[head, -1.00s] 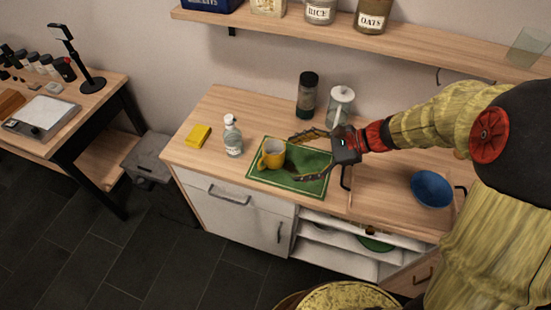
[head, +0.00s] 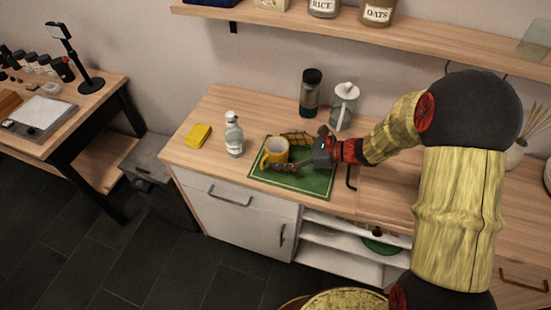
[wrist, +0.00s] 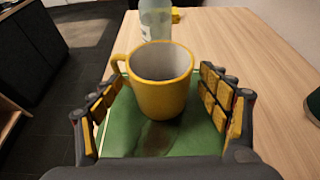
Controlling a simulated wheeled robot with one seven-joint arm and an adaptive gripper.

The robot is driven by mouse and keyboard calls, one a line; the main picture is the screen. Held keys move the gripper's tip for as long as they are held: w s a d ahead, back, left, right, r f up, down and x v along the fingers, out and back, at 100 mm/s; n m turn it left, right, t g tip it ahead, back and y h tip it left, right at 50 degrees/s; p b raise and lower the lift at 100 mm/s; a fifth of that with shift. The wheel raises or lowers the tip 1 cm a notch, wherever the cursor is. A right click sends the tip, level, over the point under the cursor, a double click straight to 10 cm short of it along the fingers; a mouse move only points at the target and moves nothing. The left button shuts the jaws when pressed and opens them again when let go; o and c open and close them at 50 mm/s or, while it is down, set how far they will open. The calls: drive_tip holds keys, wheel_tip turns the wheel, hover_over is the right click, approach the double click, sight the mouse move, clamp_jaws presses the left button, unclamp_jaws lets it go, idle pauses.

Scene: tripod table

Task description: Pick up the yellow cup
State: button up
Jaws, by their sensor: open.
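The yellow cup (head: 275,151) stands upright on the green mat (head: 315,184) on the counter. Its inside is pale and looks empty. In the wrist view the cup (wrist: 162,97) sits between the fingers, slightly beyond the fingertips, with its handle to the left. My gripper (head: 289,152) is open, low over the mat, its fingers reaching from the right towards the cup's two sides. In the wrist view gaps show between the cup and both fingers of my gripper (wrist: 162,92).
A clear bottle (head: 234,135) stands left of the cup, with a yellow sponge-like block (head: 197,135) beyond it. A dark-lidded jar (head: 310,93) and a glass pitcher (head: 343,106) stand behind the mat. A shelf (head: 400,37) runs above.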

drive_tip(key=shift+w+a+f, duration=0.1)
drive_tip(key=shift+w+a, duration=0.05)
drive_tip(key=shift+a, duration=0.15)
drive_tip(key=shift+c, duration=0.8)
drive_tip(key=c, duration=1.4)
drive_tip(key=shift+o, duration=0.2)
